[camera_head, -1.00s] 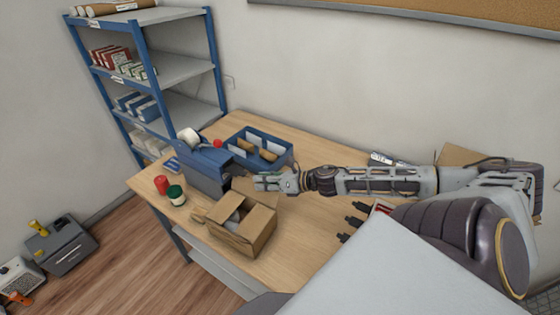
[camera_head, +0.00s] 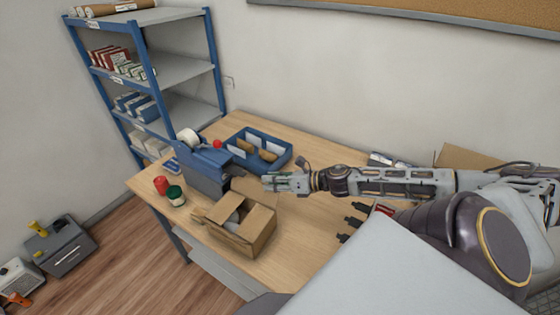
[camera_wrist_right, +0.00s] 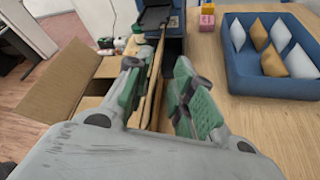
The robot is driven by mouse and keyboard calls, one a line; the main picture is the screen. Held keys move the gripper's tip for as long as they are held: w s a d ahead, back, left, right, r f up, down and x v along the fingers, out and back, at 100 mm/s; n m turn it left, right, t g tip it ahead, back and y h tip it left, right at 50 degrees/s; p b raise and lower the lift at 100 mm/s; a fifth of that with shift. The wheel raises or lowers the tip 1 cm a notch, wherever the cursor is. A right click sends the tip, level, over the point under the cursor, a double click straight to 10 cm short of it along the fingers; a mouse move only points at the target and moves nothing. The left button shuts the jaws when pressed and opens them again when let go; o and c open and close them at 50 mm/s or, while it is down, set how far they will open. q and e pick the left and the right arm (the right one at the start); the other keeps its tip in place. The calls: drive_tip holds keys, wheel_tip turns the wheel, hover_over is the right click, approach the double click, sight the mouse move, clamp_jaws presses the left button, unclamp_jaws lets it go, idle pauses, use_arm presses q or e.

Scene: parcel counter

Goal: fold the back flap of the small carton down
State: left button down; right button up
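The small carton (camera_head: 254,230) stands open on the table, with a grey item partly visible inside. Its back flap (camera_head: 252,189) stands up, near my right gripper (camera_head: 272,183). In the right wrist view, the right gripper (camera_wrist_right: 158,100) has its green fingers apart. The back flap (camera_wrist_right: 155,82) shows there nearly edge-on as a thin brown strip between the fingers, closer to the left one; I cannot tell whether they touch. Another carton flap (camera_wrist_right: 45,80) spreads out at the left of that view. My left gripper is not in view.
A blue tape dispenser (camera_head: 205,168) stands just behind the carton, left. A blue tray (camera_head: 284,160) with pouches lies behind. A red can (camera_head: 161,185) and a green-lidded jar (camera_head: 176,196) stand at the left. Dark-handled tools (camera_head: 354,220) lie at the right.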

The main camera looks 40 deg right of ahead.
drive_tip(key=shift+s+d+r, duration=0.15)
drive_tip(key=shift+s+r, duration=0.05)
drive_tip(key=shift+s, duration=0.1)
drive_tip(key=shift+s+d+r, duration=0.15)
drive_tip(key=shift+s+r, duration=0.05)
drive_tip(key=shift+s, duration=0.15)
drive_tip(key=shift+s+d, duration=0.3)
drive_tip(key=shift+s, duration=0.15)
drive_tip(key=shift+c, duration=0.5)
